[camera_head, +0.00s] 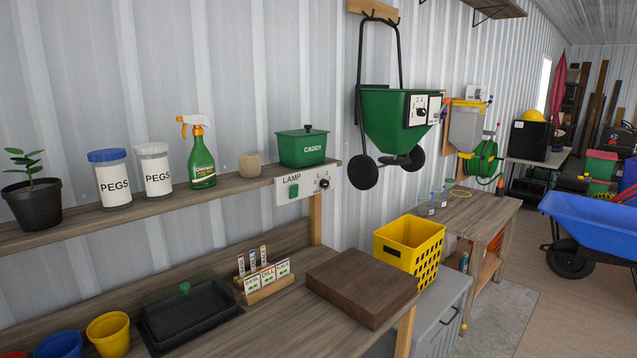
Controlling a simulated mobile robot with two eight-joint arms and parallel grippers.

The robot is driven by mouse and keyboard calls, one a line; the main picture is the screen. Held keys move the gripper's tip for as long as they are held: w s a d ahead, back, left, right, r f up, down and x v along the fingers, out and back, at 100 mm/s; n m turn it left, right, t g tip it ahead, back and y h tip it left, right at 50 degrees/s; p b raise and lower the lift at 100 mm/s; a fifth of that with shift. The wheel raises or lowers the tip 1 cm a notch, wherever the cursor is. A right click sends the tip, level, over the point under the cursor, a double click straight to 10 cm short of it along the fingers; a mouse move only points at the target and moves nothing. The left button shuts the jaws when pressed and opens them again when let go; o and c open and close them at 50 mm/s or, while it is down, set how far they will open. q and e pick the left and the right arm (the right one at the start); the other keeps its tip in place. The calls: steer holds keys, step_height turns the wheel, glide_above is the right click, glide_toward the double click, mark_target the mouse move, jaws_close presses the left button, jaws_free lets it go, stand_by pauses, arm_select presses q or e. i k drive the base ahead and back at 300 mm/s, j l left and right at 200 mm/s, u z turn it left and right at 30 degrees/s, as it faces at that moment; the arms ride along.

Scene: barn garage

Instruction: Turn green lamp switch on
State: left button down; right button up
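A white panel labelled LAMP (303,188) is fixed to the front edge of the shelf, below the green caddy. It has a small green switch (293,191) at its left and a black knob (323,184) at its right. The switch is too small to tell which way it is set. No lamp that is clearly a green one shows. Neither of my grippers is in view.
The shelf (240,189) holds a green caddy (303,147), a spray bottle (201,160), peg jars and a potted plant. Below, the bench (270,325) carries a brown block (362,285), seed packets and a black tray. Yellow crate (409,246) stands right. Space before the panel is clear.

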mark_target(293, 190)
steer(key=i+l, duration=0.25)
steer(key=i, duration=0.15)
steer(key=i+l, duration=0.2)
steer(key=i, duration=0.2)
steer(key=i+l, duration=0.25)
steer(key=i, duration=0.15)
steer(key=i+l+z, duration=0.1)
steer(key=i, duration=0.3)
steer(key=l, duration=0.1)
